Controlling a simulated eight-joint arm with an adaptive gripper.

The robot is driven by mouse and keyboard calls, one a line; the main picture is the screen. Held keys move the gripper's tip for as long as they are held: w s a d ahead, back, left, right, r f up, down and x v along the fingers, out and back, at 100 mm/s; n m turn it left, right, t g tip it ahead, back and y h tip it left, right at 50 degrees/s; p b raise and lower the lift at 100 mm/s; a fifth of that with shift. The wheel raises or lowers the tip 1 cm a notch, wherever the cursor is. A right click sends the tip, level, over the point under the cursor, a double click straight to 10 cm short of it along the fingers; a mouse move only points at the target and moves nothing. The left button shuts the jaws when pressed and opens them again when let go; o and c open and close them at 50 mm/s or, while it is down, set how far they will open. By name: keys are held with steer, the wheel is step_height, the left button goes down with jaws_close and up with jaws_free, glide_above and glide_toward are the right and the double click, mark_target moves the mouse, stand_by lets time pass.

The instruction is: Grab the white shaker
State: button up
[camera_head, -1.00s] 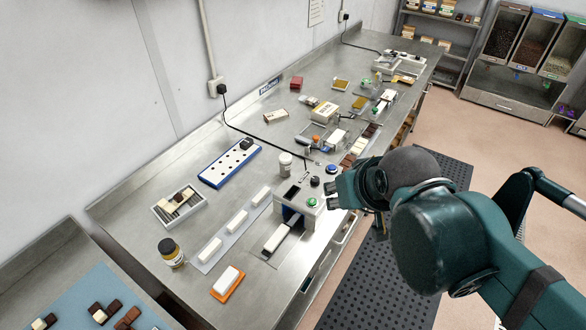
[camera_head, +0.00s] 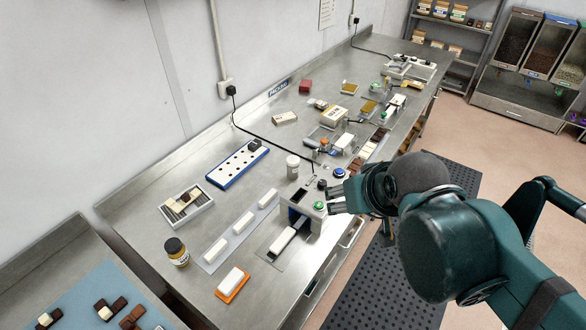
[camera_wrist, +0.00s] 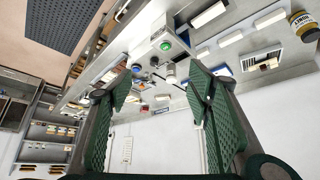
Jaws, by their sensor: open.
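The white shaker (camera_head: 292,166) is a small upright white cylinder on the steel bench, just behind the grey machine with the green button. It also shows in the wrist view (camera_wrist: 171,75), seen upside down between the fingers and beyond them. My gripper (camera_head: 334,198) is in front of and to the right of the machine, apart from the shaker. In the wrist view its two green fingers (camera_wrist: 160,88) are spread wide with nothing between them.
The grey machine (camera_head: 318,220) with buttons stands between my gripper and the shaker. A black cable runs behind the shaker. A blue-edged white strip with holes (camera_head: 225,172) lies to its left. White bars on a mat (camera_head: 211,266) and a yellow-labelled jar (camera_head: 177,252) are further left.

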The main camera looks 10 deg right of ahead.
steer(key=shift+w, duration=0.15)
steer(key=n+g+p, duration=0.1)
steer(key=n+g, duration=0.4)
steer(key=n, duration=0.9)
glide_above(293, 158)
steer(key=s+d, duration=0.2)
steer(key=s, duration=0.8)
step_height(293, 158, down, 8)
steer(key=w+f+n, duration=0.1)
steer(key=w+f, duration=0.2)
steer(key=f, duration=0.1)
steer(key=w+a+f+n+g, duration=0.1)
steer(key=w+f, duration=0.2)
steer(key=f, duration=0.1)
steer(key=w+a+f+n+g, duration=0.1)
steer(key=w+f+n, duration=0.1)
steer(key=f, duration=0.3)
steer(key=shift+w, duration=0.9)
steer(key=shift+w+f+n, duration=0.15)
steer(key=shift+f+n, duration=0.15)
steer(key=shift+f, duration=0.15)
